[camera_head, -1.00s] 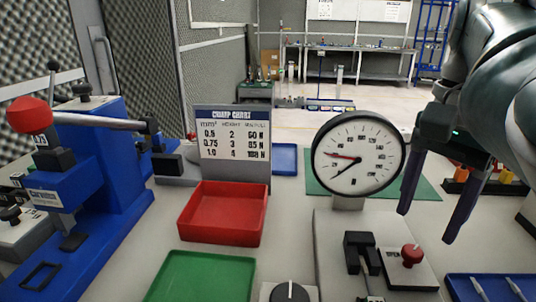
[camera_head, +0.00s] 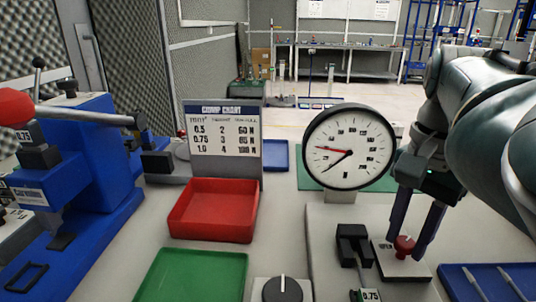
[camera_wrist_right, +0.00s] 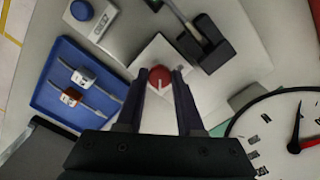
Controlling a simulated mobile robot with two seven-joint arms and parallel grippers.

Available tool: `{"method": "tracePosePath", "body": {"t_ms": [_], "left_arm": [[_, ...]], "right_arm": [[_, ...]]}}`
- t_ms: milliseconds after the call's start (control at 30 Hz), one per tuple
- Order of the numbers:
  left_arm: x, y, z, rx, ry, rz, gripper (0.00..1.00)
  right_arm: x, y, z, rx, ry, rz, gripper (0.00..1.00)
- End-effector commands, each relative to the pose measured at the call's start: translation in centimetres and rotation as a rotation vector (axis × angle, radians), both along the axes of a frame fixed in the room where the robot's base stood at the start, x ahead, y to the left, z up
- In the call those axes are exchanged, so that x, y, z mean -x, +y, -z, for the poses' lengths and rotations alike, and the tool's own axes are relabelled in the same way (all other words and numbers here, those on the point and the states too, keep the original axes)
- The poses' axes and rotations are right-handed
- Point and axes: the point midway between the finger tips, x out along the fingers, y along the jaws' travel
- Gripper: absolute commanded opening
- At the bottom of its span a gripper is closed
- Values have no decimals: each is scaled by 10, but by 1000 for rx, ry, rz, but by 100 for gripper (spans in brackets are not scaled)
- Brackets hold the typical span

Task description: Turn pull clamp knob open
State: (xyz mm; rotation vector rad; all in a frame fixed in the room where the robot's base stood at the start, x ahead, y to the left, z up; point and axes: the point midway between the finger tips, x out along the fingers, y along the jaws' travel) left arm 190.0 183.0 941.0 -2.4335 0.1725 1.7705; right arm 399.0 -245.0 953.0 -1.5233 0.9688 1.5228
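The red knob (camera_head: 404,246) sits on a small white plate at the right of the grey gauge stand. It also shows in the right wrist view (camera_wrist_right: 160,77), with a white line on its top. My right gripper (camera_head: 403,243) reaches down from above with its two dark fingers apart, one on each side of the knob. In the right wrist view narrow gaps seem to show between the knob and the fingers, so the gripper (camera_wrist_right: 159,78) looks open around it. My left gripper is out of view.
A black clamp (camera_head: 353,245) and a round dial gauge (camera_head: 349,147) stand just left of the knob. A blue tray (camera_head: 490,285) with cables lies to the right. A red tray (camera_head: 213,208), green tray (camera_head: 190,277), black dial (camera_head: 282,288) and blue press (camera_head: 90,160) are further left.

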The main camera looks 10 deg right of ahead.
Motion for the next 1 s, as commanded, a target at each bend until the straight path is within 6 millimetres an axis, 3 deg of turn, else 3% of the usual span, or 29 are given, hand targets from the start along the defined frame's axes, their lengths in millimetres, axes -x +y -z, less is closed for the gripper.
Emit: {"method": "tracePosePath", "body": {"t_ms": [33,300,667,1000], "left_arm": [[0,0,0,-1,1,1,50],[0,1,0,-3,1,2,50],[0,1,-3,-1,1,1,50],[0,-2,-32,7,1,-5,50]], "right_arm": [[0,0,0,0,0,0,27],[0,0,0,0,0,0,0],[0,0,-1,0,1,-16,0],[1,-1,-5,0,5,-185,0]]}}
